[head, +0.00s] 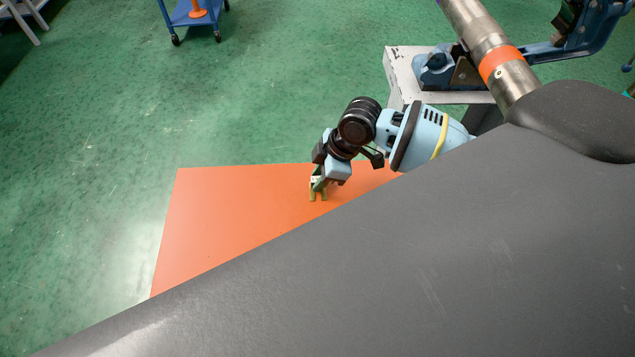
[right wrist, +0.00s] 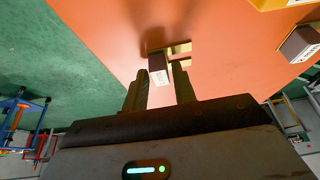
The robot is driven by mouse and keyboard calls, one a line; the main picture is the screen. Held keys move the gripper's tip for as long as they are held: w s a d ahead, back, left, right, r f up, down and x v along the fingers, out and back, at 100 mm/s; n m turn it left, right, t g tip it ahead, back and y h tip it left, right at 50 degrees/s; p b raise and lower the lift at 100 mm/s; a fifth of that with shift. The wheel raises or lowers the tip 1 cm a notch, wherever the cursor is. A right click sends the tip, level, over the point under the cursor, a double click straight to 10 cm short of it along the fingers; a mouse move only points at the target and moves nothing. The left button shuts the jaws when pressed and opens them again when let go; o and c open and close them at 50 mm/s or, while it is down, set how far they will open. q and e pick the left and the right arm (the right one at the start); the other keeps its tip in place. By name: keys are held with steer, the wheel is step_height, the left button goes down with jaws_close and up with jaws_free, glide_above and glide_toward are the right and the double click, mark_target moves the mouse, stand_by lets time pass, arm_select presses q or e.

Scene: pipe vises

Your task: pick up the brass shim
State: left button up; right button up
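A small tan-yellow slotted piece (right wrist: 181,48), which looks like the brass shim, lies on the orange surface (right wrist: 100,22) in the right wrist view. A small dark block with a white label (right wrist: 158,70) stands beside it and partly hides it. My right gripper (right wrist: 159,72) is open, one finger on each side of the block's near end; I cannot tell whether they touch it. The tan piece lies just beyond the right finger's tip. In the head view my right gripper (head: 318,198) points down over the orange surface (head: 225,215), where I cannot make out the shim. My left gripper is not in view.
Another dark labelled block (right wrist: 301,44) and a yellow object (right wrist: 283,3) lie to the right in the wrist view. A pipe (head: 497,58) in a blue vise (head: 440,68) is at the back right. A large dark grey shape covers the head view's lower right.

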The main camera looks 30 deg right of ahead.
jaws_close()
steer(key=shift+r, duration=0.1)
steer(key=shift+r, duration=0.4)
steer(key=r, duration=0.2)
steer(key=shift+s+a+r, duration=0.15)
steer(key=shift+s+r, duration=0.15)
steer(key=shift+r, duration=0.1)
steer(key=s+a, duration=0.2)
steer(key=s, duration=0.2)
steer(key=s+a+r, duration=0.1)
steer(key=s+a, duration=0.1)
steer(key=s, duration=0.3)
steer(key=s+a, duration=0.2)
steer(key=s, duration=0.3)
steer(key=shift+a+r+p, duration=0.15)
steer(key=shift+a+p, duration=0.15)
steer(key=shift+a, duration=0.05)
